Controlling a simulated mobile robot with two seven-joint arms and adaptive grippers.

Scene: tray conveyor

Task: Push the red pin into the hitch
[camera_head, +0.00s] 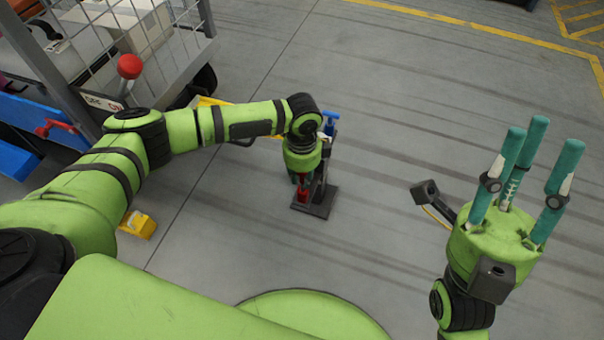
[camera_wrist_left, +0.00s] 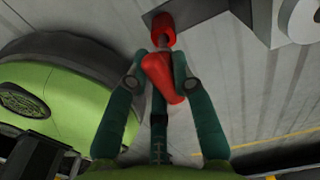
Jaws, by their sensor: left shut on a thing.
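My left gripper (camera_head: 303,178) points down beside the dark grey hitch stand (camera_head: 318,208), which has a flat base on the floor. In the left wrist view my left gripper (camera_wrist_left: 158,68) has its green fingers closed around the red pin (camera_wrist_left: 170,82). A red end shows beyond the fingertips. In the head view a little of the red pin (camera_head: 303,194) shows under the gripper, next to the stand. The fingers and stand hide how far the pin sits in the hitch. My right gripper (camera_head: 532,150) is open and empty, its fingers spread and pointing up.
A wire cage cart (camera_head: 190,45) with a red ball-topped lever (camera_head: 130,67) stands at the upper left. A yellow block (camera_head: 138,224) lies on the floor at the left. A blue part (camera_head: 331,118) shows behind the hitch. The floor at the centre right is clear.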

